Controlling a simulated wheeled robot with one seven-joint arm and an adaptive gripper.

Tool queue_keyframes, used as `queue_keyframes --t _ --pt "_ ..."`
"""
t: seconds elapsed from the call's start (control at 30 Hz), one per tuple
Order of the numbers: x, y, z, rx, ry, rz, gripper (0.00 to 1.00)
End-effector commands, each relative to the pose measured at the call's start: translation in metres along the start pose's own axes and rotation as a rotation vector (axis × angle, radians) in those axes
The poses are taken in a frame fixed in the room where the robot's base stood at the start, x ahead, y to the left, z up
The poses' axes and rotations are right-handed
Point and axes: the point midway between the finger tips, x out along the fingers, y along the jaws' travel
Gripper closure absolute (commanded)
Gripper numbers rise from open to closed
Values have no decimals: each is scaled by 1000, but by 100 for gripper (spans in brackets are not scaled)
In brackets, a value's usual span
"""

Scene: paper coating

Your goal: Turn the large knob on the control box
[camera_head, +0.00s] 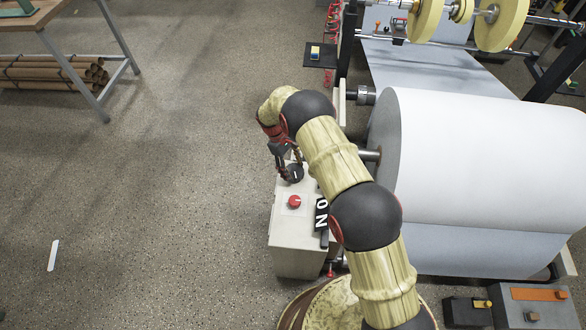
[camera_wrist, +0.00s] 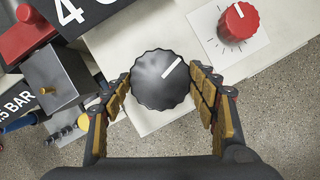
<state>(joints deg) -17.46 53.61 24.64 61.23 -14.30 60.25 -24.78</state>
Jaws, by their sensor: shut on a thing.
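The control box (camera_head: 291,253) is a pale box standing left of the large paper roll in the head view. Its large black knob (camera_wrist: 160,80) has a scalloped edge and a white pointer line aimed up and right in the wrist view. It also shows in the head view (camera_head: 295,174), partly covered by my gripper. My gripper (camera_wrist: 165,88) has its two padded fingers on either side of the large knob, shut on it. A smaller red knob (camera_wrist: 238,21) sits on a white dial plate at upper right in the wrist view.
A black sign (camera_head: 322,215) lies on the box beside the red knob. The paper roll (camera_head: 480,165) stands close on the right of my arm. A table with cardboard tubes (camera_head: 50,72) is at upper left. The floor (camera_head: 150,200) left of the box is mostly clear.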

Motion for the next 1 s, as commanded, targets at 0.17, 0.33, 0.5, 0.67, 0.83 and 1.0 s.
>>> queue_keyframes --t 0.17,0.33,0.5,0.67,0.83,1.0 --pt "0 0 0 7 1 -2 67" --pt "0 0 0 6 1 -2 67" --pt "0 0 0 6 1 -2 36" --pt "0 0 0 6 0 -2 27" --pt "0 0 0 5 0 -2 23" --pt "0 0 0 5 0 -2 23"
